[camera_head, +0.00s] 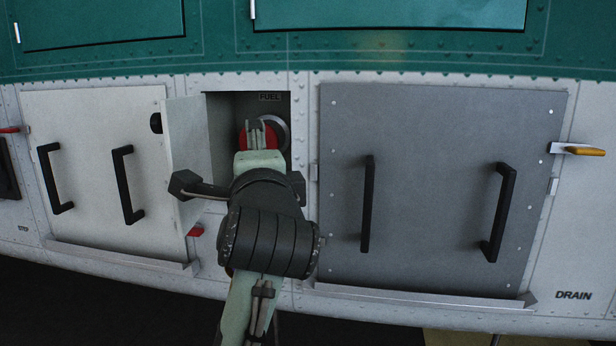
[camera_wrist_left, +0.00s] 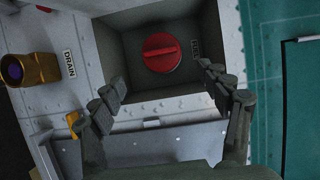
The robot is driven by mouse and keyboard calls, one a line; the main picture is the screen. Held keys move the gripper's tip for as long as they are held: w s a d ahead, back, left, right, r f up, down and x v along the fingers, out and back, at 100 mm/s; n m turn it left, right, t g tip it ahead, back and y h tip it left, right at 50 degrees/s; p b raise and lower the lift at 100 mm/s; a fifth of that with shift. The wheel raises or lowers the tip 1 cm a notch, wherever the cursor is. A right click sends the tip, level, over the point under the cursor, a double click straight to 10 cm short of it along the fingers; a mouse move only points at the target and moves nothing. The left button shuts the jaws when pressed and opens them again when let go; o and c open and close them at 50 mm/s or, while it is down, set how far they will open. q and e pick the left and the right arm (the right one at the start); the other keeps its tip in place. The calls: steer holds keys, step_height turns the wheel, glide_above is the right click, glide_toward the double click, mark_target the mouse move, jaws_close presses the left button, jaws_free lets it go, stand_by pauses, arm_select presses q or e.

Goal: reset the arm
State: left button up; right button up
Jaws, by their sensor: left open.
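My left gripper (camera_head: 262,128) is at the open fuel compartment (camera_head: 222,120), in front of the round red cap (camera_head: 244,138). In the left wrist view the red cap (camera_wrist_left: 162,52) sits at the back of the recess, with a raised bar across its face. The fingers of my left gripper (camera_wrist_left: 168,88) are spread wide, with nothing between them. The fingers appear apart from the cap. In the head view my gripper covers part of the cap. My right gripper is not in view.
The white compartment door (camera_head: 190,150) stands open just left of my gripper. A white panel (camera_head: 85,165) and a grey panel (camera_head: 425,190), both with black handles, flank the recess. The left wrist view shows a brass fitting (camera_wrist_left: 33,82) beside a DRAIN label.

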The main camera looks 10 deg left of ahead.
arm_select(q)
steer(key=x, duration=1.1)
steer(key=shift+a, duration=0.1)
